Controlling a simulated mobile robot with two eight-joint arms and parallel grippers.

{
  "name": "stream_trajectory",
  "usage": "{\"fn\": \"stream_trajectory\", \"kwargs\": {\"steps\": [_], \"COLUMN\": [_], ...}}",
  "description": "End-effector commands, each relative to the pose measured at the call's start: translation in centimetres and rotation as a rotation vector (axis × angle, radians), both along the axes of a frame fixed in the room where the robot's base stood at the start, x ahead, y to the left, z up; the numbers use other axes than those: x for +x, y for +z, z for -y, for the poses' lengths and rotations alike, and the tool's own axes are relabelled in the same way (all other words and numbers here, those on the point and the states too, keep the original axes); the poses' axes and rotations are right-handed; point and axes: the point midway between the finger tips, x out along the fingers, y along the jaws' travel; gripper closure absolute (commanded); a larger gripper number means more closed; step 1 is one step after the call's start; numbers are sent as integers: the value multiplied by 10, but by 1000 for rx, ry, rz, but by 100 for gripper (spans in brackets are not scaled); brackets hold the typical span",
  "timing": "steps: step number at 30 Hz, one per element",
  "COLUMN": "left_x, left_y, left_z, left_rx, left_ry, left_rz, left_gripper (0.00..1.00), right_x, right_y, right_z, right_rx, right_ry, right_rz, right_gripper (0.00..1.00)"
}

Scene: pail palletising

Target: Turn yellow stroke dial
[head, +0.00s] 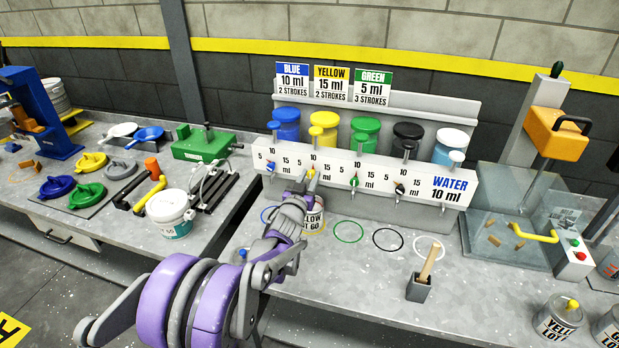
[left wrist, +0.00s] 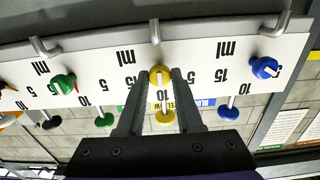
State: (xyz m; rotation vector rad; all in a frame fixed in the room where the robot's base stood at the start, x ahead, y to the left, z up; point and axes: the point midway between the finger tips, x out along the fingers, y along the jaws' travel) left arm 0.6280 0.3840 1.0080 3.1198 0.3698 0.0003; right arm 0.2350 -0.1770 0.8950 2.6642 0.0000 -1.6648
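The yellow stroke dial (left wrist: 160,76) is on the white front panel, under the yellow pump; in the head view it (head: 312,173) shows just past my left fingertips. My left gripper (head: 305,185) reaches up to the panel from the front. In the left wrist view its two fingers (left wrist: 159,72) stand on either side of the yellow dial, with what looks like a narrow gap at each side. The yellow pump knob (left wrist: 165,117) shows between the fingers. The sign (head: 331,84) reads yellow, 15 ml, 2 strokes. My right gripper is not in view.
Blue (head: 271,168), green (head: 354,182) and black (head: 399,188) dials share the panel. Nozzles stick out below it.

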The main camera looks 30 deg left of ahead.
Motion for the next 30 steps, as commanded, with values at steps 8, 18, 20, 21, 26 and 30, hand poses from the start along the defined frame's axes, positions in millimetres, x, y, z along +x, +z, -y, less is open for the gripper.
{"fn": "stream_trajectory", "kwargs": {"steps": [8,18,20,21,26,30], "left_x": [0,0,0,0,0,0], "left_y": [0,0,0,0,0,0], "left_z": [0,0,0,0,1,1], "left_rx": [0,56,86,109,228,354], "left_ry": [0,0,0,0,0,0], "left_rz": [0,-14,-21,-26,-55,-85], "left_gripper": [100,100,100,100,100,100], "right_x": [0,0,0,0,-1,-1], "right_y": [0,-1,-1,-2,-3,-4], "right_z": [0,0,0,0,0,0], "right_rx": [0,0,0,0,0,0], "right_ry": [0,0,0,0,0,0], "right_rz": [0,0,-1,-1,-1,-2], "right_gripper": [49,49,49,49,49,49]}}
